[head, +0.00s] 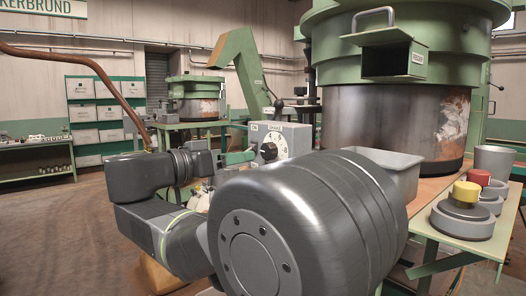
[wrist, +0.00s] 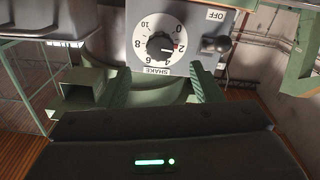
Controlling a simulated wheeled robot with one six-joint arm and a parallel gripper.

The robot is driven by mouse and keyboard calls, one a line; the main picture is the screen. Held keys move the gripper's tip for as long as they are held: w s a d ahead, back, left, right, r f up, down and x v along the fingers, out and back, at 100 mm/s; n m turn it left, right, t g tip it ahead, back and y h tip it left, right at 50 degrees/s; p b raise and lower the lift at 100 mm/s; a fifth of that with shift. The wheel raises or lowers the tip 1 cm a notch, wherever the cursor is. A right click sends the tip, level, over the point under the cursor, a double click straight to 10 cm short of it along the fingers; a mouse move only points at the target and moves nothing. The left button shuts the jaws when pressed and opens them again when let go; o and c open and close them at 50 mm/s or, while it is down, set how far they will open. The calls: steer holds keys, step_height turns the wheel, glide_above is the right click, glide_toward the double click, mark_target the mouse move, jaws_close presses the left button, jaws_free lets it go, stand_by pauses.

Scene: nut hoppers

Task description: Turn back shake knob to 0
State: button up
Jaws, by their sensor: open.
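The shake knob (wrist: 158,45) is black and sits on a white round dial marked 0 to 10, upside down in the wrist view. A small red mark at the knob's right side is near the 2. The knob also shows in the head view (head: 268,151), on the front of a grey control box (head: 290,138). My gripper (wrist: 143,74) is open, its green fingers apart below the dial in the wrist view, with nothing between them. In the head view my arm partly hides the gripper.
A dark ball-ended lever (wrist: 222,42) is beside the dial under an OFF label (wrist: 215,14). The large green hopper (head: 400,100) rises behind.

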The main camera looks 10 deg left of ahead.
mark_target(265, 152)
steer(key=p+x, duration=0.1)
steer(key=x, duration=0.7)
steer(key=shift+w+d, duration=0.1)
steer(key=c, duration=1)
